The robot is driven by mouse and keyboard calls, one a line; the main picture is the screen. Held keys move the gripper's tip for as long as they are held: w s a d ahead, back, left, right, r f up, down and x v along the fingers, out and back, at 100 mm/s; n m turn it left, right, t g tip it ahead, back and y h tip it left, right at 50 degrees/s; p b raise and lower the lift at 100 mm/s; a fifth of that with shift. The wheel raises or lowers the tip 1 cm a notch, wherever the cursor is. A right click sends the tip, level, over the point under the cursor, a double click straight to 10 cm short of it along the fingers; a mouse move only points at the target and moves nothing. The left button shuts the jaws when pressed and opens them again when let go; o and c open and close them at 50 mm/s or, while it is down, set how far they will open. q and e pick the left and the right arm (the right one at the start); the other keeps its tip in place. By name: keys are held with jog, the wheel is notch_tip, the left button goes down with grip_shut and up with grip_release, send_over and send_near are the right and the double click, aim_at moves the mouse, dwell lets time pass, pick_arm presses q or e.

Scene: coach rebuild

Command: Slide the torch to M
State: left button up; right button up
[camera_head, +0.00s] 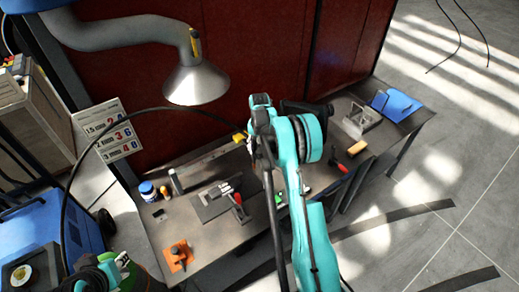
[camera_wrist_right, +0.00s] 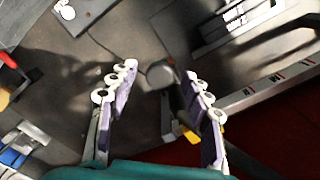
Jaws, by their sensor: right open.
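My right gripper (camera_wrist_right: 158,79) is open, with its two fingers spread in the right wrist view. A dark, round-ended piece (camera_wrist_right: 161,74), likely the torch, shows between the fingertips, nearer the right finger; I cannot tell whether they touch. A thin dark cable runs from it. A pale strip (camera_wrist_right: 268,92) with red marks and small letters lies to its right; one letter looks like M. In the head view a pale rail (camera_head: 205,158) lies along the bench's back edge. My right arm hides the torch there.
The dark bench (camera_head: 225,235) carries a grey plate with a clamp (camera_head: 232,200), an orange pad (camera_head: 179,256), a blue jar (camera_head: 147,190) and a blue folder (camera_head: 396,105). A metal hood (camera_head: 195,82) hangs over the back. A red panel stands behind.

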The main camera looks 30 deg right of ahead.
grip_shut()
jog(key=shift+a+b, duration=0.3)
jog(key=shift+a, duration=0.3)
jog(key=s+a+b, duration=0.1)
jog(key=a+b, duration=0.3)
jog(key=a, duration=1.1)
jog(key=shift+s+a, duration=0.2)
jog(key=shift+a, duration=0.2)
grip_release()
